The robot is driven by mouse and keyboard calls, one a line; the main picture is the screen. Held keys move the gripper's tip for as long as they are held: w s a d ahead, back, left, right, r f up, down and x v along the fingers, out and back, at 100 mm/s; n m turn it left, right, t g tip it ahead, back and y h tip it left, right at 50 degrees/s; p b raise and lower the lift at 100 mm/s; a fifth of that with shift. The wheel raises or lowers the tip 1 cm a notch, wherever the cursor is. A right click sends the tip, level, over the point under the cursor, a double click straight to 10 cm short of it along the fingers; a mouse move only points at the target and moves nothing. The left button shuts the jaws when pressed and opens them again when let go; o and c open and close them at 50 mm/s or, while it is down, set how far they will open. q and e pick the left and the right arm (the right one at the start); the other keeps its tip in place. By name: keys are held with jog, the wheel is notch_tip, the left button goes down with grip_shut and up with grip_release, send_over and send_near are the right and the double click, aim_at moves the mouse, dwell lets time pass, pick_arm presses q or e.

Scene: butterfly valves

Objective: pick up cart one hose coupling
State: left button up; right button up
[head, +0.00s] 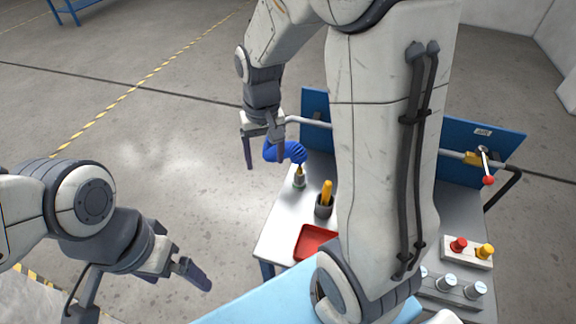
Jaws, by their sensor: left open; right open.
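A ribbed blue piece (292,151), perhaps a hose, shows at the left end of the cart. Just below it stands a small grey fitting with an orange-yellow top (299,178); I cannot tell which part is the hose coupling. My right gripper (265,163) points down and is open. One finger is in front of the blue piece and the other is to its left. I cannot tell whether they touch. My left gripper (183,274) is open and empty over the floor at lower left, away from the cart.
The cart top (275,222) has a blue back panel (508,152) and a pipe with a red-knobbed valve lever (486,166). A dark cup (323,206) with a yellow item and a red tray (312,240) stand on it. Red and yellow knobs (470,248) sit right. My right arm hides the middle.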

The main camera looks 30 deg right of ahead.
aim_at(300, 166)
jog(key=d+f+m, duration=0.1)
jog(key=d, duration=0.2)
jog(key=w+d+f+m, duration=0.1)
jog(key=d+f, duration=0.1)
jog(key=d, duration=0.2)
jog(key=w+d+f+m, duration=0.1)
jog(key=d, duration=0.2)
jog(key=shift+w+d+f+m+b, duration=0.2)
jog(key=shift+f+m+b, duration=0.05)
jog(key=shift+m+b, duration=0.15)
jog(key=f, duration=0.2)
jog(key=d+f, duration=0.1)
jog(key=f, duration=0.1)
jog(key=shift+f, duration=0.2)
jog(key=shift+f+p, duration=0.9)
jog(key=shift+f, duration=2.25)
grip_shut()
